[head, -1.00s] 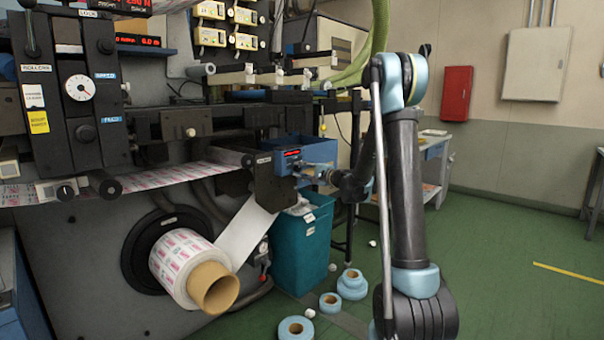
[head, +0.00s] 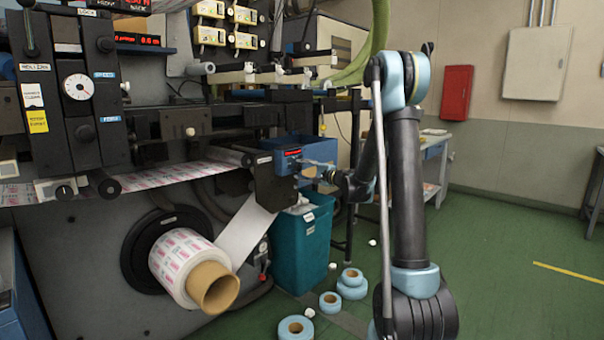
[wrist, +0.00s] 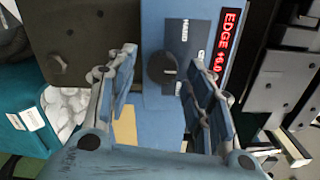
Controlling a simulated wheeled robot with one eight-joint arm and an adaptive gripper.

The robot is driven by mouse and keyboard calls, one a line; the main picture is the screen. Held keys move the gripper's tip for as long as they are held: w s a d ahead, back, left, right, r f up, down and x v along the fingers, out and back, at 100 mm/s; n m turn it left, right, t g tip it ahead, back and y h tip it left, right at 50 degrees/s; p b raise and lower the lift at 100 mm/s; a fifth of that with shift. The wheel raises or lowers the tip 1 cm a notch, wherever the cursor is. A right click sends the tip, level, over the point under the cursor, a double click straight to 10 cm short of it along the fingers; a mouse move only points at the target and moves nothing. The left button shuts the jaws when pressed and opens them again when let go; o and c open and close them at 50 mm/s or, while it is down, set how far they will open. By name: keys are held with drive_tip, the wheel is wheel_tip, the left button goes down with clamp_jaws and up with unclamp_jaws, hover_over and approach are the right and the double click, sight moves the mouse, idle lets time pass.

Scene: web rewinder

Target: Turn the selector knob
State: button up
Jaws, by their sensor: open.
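The selector knob (wrist: 162,67) is a round black knob on the face of a blue control box (wrist: 165,25), beside a dark label plate and a red "EDGE" readout. My gripper (wrist: 160,78) is open in the wrist view, with one finger on each side of the knob in the picture. I cannot tell how far the fingertips are from the box face. In the head view the blue box (head: 287,160) sits at the end of the dark bracket, and my gripper (head: 308,163) is small at its right side. The knob cannot be made out there.
A teal bin (head: 303,245) with white scraps stands below the box. A printed roll (head: 190,268) feeds web up to the bracket. Several blue rolls (head: 350,284) lie on the green floor. A dark plate (wrist: 75,40) borders the box in the wrist view.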

drive_tip(key=v, duration=1.1)
drive_tip(key=shift+f, duration=0.1)
drive_tip(key=s+d+m, duration=0.3)
drive_tip(key=d+m, duration=0.1)
drive_tip(key=m, duration=0.1)
drive_tip(key=x, duration=1.7)
drive_tip(key=shift+a, duration=0.2)
drive_tip(key=c, duration=1.1)
